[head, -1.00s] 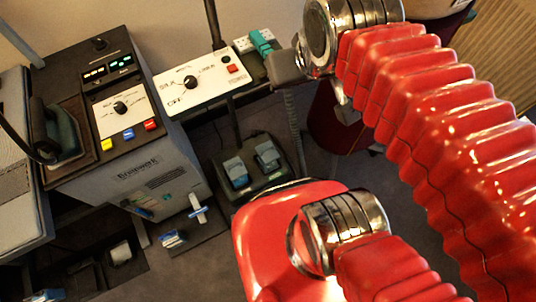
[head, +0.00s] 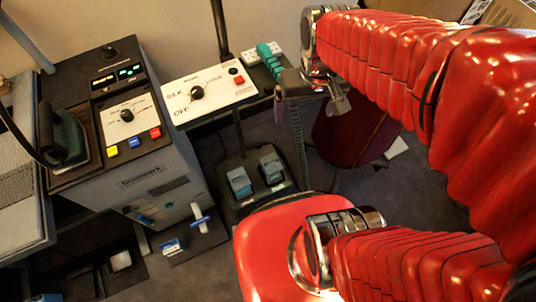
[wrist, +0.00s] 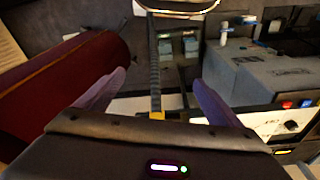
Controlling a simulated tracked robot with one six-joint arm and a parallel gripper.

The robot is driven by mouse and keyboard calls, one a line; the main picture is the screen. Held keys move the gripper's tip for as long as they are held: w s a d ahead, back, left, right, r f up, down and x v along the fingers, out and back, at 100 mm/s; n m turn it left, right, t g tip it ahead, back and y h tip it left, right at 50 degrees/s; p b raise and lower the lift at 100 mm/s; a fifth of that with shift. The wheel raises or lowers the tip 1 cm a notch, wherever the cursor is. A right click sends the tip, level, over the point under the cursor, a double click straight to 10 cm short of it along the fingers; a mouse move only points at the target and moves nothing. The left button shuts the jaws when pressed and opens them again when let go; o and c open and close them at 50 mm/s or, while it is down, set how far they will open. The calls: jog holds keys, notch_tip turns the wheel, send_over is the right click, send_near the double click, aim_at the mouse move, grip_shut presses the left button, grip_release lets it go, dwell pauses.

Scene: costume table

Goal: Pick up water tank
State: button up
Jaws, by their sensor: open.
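My gripper (wrist: 158,79) is open, with two purple fingers spread apart and no object held between them in the wrist view. In the head view its end is at the upper middle, beside the white control panel. I cannot pick out a water tank for certain. A grey steam station (head: 160,180) stands at the left in the head view, with a dark control top and printed lettering on its front. It also shows at the right of the wrist view (wrist: 275,75). A white and blue piece (head: 201,217) stands at its foot.
A dark iron (head: 66,140) rests on the station's left. A white panel with a knob (head: 215,93) stands at the back, with teal blocks (head: 268,55) beside it. Two blue pedals (head: 255,180) sit on the floor. A dark red seat (head: 350,135) is behind my arm.

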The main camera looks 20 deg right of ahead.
jog(key=w+d+f+g, duration=0.2)
jog(key=w+d+f, duration=0.1)
jog(key=f, duration=0.7)
jog(key=w+d+f+g, duration=0.1)
jog(key=w+d+f, duration=0.15)
jog(key=f, duration=0.85)
jog(key=n+t+y, duration=0.3)
jog(key=t, duration=1.1)
send_near(276, 172)
jog(key=x, duration=0.5)
jog(key=shift+d+f, duration=0.1)
jog(key=shift+f, duration=0.1)
jog(key=shift+r+t, duration=0.25)
jog(key=shift+t, duration=0.05)
jog(key=shift+w, duration=0.1)
